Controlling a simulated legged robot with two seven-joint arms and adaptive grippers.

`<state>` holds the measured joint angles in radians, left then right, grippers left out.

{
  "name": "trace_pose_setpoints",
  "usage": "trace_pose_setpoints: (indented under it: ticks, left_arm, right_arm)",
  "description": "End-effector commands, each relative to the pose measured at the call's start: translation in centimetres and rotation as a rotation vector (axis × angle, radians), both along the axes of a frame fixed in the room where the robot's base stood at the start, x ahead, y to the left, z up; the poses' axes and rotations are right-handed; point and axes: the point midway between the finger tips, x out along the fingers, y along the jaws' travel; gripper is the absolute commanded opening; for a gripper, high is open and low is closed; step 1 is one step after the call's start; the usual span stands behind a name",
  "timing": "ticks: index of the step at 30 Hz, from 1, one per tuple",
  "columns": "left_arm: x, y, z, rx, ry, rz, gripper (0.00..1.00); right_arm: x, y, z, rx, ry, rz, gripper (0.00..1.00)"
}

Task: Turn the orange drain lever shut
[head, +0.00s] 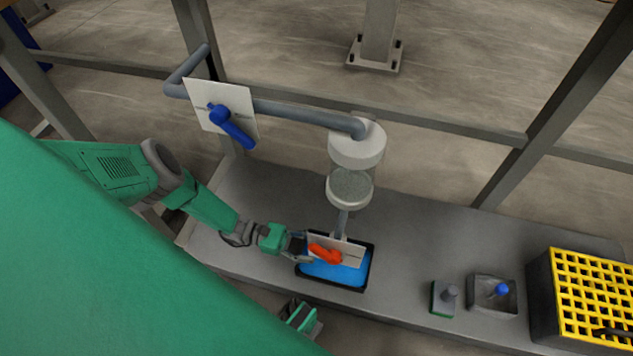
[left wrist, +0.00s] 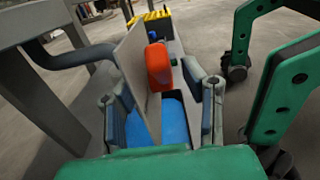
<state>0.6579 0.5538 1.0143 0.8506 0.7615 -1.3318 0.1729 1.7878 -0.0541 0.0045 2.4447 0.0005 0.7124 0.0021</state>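The orange drain lever (head: 326,254) sits on a pale upright plate (head: 350,247) under the clear vessel (head: 350,187). In the head view its handle lies across the plate, pointing right and slightly down. My left gripper (head: 298,247) is at the lever's left end. In the left wrist view the lever (left wrist: 158,67) shows ahead, between the spread fingers of my left gripper (left wrist: 165,105). The plate (left wrist: 132,75) also stands between the fingers. The fingers are open, and I cannot tell whether either touches the lever.
A black tray with blue inside (head: 335,273) lies below the plate. A blue lever (head: 232,127) is on another plate at upper left. A small grey-green block (head: 444,298), a grey box with a blue knob (head: 493,295) and a yellow grate (head: 595,298) stand right on the bench.

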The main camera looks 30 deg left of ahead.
Motion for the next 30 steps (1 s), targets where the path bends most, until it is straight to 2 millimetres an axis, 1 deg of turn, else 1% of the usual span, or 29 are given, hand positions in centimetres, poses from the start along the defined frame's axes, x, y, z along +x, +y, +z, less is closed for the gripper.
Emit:
trace_pose_setpoints:
  ticks: [1,3,9,12,15,20,30]
  left_arm:
    - [-0.3,1.1,-0.1,0.004,0.001,0.002,0.38]
    - [-0.7,2.7,-0.2,0.005,0.000,0.003,0.38]
    - [-1.8,6.7,-0.3,0.003,0.001,0.003,0.38]
    - [-2.2,8.2,-0.3,0.001,-0.001,0.003,0.38]
    - [-2.5,9.2,-0.3,0.000,0.000,0.003,0.38]
    - [-2.7,9.8,-0.3,-0.001,0.001,0.003,0.38]
    - [-2.6,9.8,-0.3,-0.001,0.000,0.003,0.38]
  right_arm:
    - [0.0,0.0,0.0,0.000,0.000,0.000,0.40]
    - [0.0,0.0,0.0,0.000,0.000,0.000,0.40]
    - [0.0,0.0,0.0,0.000,0.000,0.000,0.40]
    - [0.0,0.0,0.0,0.000,0.000,0.000,0.40]
    - [0.0,0.0,0.0,0.000,0.000,0.000,0.40]
    - [0.0,0.0,0.0,0.000,0.000,0.000,0.40]
    - [0.1,0.0,-0.1,0.000,0.001,0.000,0.40]
